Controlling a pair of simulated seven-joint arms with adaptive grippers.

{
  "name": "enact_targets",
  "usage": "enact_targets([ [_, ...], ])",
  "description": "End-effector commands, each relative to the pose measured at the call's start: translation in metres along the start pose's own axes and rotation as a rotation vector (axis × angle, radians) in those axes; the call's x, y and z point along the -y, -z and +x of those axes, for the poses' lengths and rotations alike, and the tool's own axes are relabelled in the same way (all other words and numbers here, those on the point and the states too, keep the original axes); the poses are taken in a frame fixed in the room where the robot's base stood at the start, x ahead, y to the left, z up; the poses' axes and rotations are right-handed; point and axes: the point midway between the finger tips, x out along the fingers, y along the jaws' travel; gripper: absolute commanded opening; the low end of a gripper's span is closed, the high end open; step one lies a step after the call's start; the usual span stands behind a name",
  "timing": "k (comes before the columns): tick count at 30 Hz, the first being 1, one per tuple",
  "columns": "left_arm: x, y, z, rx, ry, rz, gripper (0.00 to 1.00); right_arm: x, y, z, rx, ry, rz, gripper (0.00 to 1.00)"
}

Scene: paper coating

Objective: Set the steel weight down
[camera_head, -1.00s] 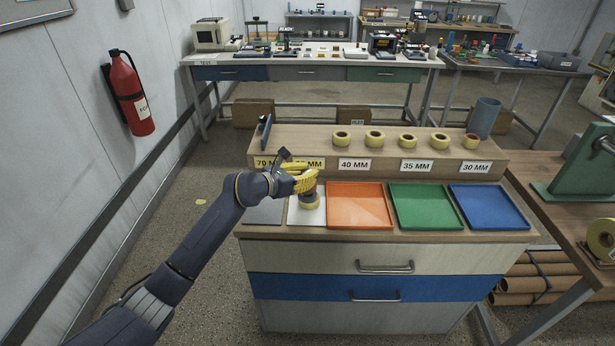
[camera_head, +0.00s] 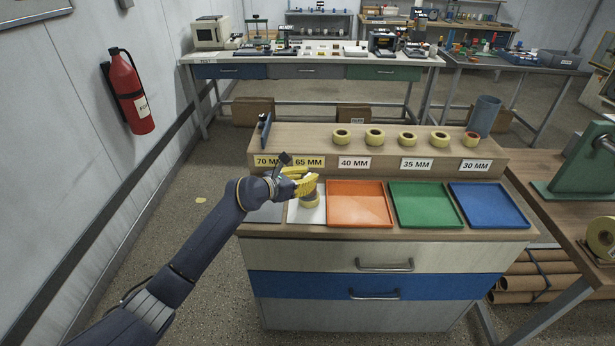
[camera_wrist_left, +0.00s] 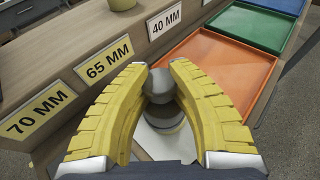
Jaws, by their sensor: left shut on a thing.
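The steel weight (camera_wrist_left: 160,88) is a grey knobbed piece between the curved yellow fingers of my left gripper (camera_wrist_left: 158,66) in the left wrist view. My left gripper (camera_head: 304,181) is shut on it, over the white tray (camera_head: 293,215) in the head view. A pale yellow tape roll (camera_head: 311,200) shows just under the fingers. In the wrist view a round grey body lies below the knob. The fingers hide most of the weight in the head view, and I cannot tell whether its base touches the roll or tray. My right gripper is out of view.
An orange tray (camera_head: 359,207), a green tray (camera_head: 424,206) and a blue tray (camera_head: 488,206) lie to the right. A raised wooden shelf (camera_head: 330,151) behind carries several tape rolls and size labels. A grey tray (camera_head: 266,214) lies left, partly behind my arm.

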Motion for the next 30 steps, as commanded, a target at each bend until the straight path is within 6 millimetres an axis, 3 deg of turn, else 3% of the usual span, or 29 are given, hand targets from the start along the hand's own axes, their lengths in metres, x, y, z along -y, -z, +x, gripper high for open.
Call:
enact_targets([
  [1,0.0,-0.003,0.0,0.005,-0.001,0.002,0.0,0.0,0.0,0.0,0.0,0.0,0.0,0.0],
  [2,0.0,0.0,0.0,0.0,0.0,0.0,0.23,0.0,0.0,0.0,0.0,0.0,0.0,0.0],
  [7,0.0,0.0,0.0,0.001,0.0,0.0,0.42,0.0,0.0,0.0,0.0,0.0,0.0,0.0],
  [15,0.0,-0.001,0.0,0.001,0.0,0.0,0.43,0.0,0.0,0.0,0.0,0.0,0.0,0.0],
  [20,-0.001,-0.011,-0.003,0.002,-0.001,0.001,0.43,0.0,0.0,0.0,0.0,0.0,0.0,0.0],
  [30,-0.001,-0.011,-0.061,0.0,-0.002,0.002,0.43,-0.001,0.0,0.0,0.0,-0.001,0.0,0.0],
])
